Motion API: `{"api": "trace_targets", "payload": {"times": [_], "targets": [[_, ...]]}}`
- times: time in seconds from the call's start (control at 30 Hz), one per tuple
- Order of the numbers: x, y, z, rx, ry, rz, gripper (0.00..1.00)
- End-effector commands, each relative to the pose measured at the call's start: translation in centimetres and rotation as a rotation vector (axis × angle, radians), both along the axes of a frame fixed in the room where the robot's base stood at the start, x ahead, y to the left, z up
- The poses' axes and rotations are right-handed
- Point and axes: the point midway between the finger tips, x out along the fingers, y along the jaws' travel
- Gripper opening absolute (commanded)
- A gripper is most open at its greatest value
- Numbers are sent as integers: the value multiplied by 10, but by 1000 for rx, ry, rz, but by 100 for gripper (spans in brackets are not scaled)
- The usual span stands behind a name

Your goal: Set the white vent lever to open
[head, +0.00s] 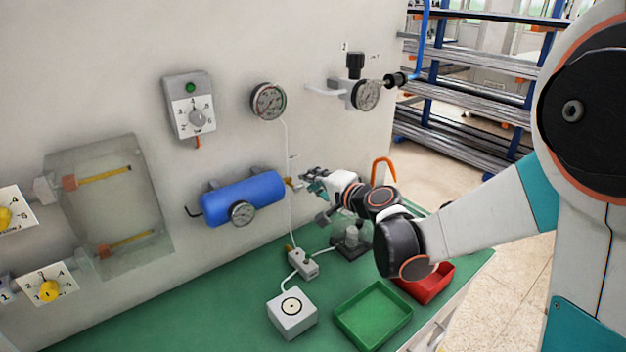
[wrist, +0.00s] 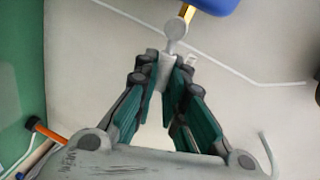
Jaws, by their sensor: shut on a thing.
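The white vent lever (wrist: 175,29) shows in the wrist view, with its round hub at a brass fitting (wrist: 187,12) on the end of the blue tank (wrist: 212,4). The lever's arm runs down the picture from the hub to between my fingertips. My gripper (wrist: 167,72) is shut on this arm, with one finger on each side. In the head view my gripper (head: 308,182) is at the right end of the blue tank (head: 242,198), close to the wall. The lever is too small and covered there to make out its angle.
A gauge (head: 242,213) hangs on the tank's front, and a white line runs down the wall beside my gripper. Below, a white box (head: 292,312), a green tray (head: 345,318) and a red tray (head: 437,289) are on the green bench (head: 190,315).

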Motion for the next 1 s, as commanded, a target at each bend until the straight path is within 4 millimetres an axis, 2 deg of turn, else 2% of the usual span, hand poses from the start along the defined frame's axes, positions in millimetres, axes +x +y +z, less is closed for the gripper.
{"api": "trace_targets", "payload": {"times": [0.23, 0.27, 0.3, 0.67, 0.83, 1.0], "targets": [[-1, 0, -1, -4, 0, 1, 0], [-1, 0, -1, -4, 0, 1, 13], [-1, 0, -1, -4, 0, 1, 19], [-2, -1, 0, -2, 0, 0, 19], [-16, -11, 4, -2, 0, -1, 19], [-44, -28, 11, -2, 0, -2, 19]]}}
